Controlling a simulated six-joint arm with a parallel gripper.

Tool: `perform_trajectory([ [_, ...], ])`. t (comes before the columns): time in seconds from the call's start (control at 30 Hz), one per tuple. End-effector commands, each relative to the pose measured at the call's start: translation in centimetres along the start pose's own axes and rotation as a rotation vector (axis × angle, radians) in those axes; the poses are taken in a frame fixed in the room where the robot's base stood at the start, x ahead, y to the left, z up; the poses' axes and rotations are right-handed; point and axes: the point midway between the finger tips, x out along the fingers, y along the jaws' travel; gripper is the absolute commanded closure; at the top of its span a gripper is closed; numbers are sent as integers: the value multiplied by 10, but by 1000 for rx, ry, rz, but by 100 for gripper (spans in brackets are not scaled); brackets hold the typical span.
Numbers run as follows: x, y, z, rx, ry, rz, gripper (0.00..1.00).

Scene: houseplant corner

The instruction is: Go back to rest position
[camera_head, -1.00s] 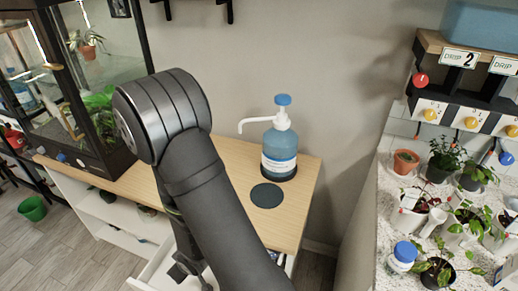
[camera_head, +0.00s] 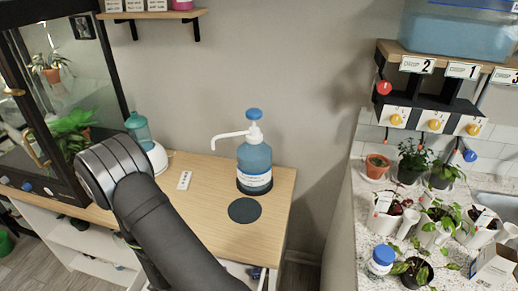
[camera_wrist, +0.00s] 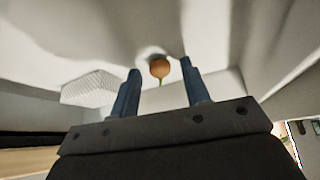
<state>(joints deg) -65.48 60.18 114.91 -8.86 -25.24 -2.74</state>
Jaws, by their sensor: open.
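My gripper (camera_wrist: 158,66) shows in the wrist view, its two blue fingers apart. A small round orange-brown thing with a green tip (camera_wrist: 159,68) appears between the fingertips in the picture, seemingly beyond them against a pale surface. I cannot tell what it is or how far away. In the head view my dark arm rises from the bottom edge, bends at the left over the wooden cabinet top (camera_head: 212,205), and hides what lies behind it. My gripper does not show in that view.
A blue pump bottle (camera_head: 255,165) stands behind a dark round pad (camera_head: 244,210). Left are a white remote (camera_head: 184,180), a teal-topped device (camera_head: 139,130) and a glass terrarium (camera_head: 75,95). Potted plants (camera_head: 415,158) crowd the right counter. A wall shelf (camera_head: 150,15) hangs above.

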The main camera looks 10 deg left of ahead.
Motion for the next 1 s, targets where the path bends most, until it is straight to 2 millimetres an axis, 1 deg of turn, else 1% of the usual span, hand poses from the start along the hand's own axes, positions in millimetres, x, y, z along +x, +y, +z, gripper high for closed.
perform_trajectory([
  [0.4,-2,0,-1,0,0,0,57],
  [0.53,-7,0,-1,0,0,0,57],
  [0.67,-21,0,-2,0,1,1,57],
  [1.0,-67,1,-2,1,2,1,57],
])
